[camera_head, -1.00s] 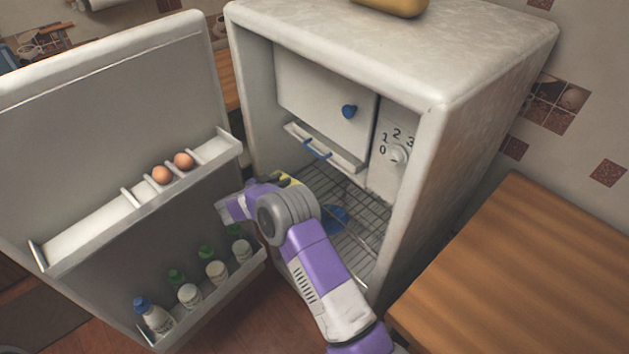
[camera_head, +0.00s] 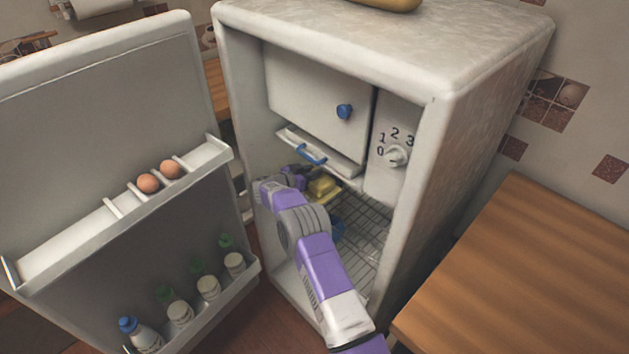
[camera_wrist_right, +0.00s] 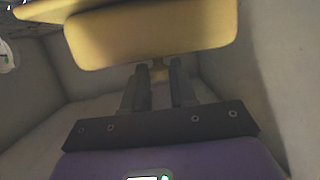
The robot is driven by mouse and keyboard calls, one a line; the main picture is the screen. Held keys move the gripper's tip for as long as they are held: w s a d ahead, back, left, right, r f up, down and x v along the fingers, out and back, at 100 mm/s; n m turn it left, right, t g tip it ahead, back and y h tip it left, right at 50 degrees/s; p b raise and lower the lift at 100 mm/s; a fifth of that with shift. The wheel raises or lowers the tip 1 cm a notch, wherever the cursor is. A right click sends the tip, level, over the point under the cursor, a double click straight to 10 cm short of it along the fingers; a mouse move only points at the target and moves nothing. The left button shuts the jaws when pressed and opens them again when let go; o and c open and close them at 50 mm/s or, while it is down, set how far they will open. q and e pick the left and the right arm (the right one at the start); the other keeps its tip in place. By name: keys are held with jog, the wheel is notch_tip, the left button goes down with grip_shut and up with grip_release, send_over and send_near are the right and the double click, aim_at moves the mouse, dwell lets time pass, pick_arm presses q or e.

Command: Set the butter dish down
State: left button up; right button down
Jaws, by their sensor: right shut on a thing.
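The yellow butter dish (camera_head: 322,187) is inside the open fridge, just above or at the wire shelf (camera_head: 365,235); I cannot tell whether it touches. My right gripper (camera_head: 303,173) reaches into the fridge beside it, partly hidden by my own wrist. In the right wrist view, the yellow dish (camera_wrist_right: 150,38) fills the top. The fingers of my right gripper (camera_wrist_right: 160,75) are shut on a small yellow part of it. My left gripper is not in view.
The fridge door (camera_head: 100,120) stands open at the left, with eggs and several bottles in its racks. A freezer compartment (camera_head: 315,100) hangs above the dish. A wooden counter (camera_head: 530,270) is at the right.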

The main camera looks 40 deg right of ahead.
jog(key=shift+w+d+r, duration=0.1)
jog(key=shift+w+d, duration=0.05)
jog(key=shift+d, duration=0.75)
jog(key=shift+f+b, duration=0.9)
jog(key=shift+f, duration=0.8)
jog(key=shift+f, duration=0.1)
jog(key=shift+f, duration=0.15)
jog(key=c, duration=0.9)
grip_release()
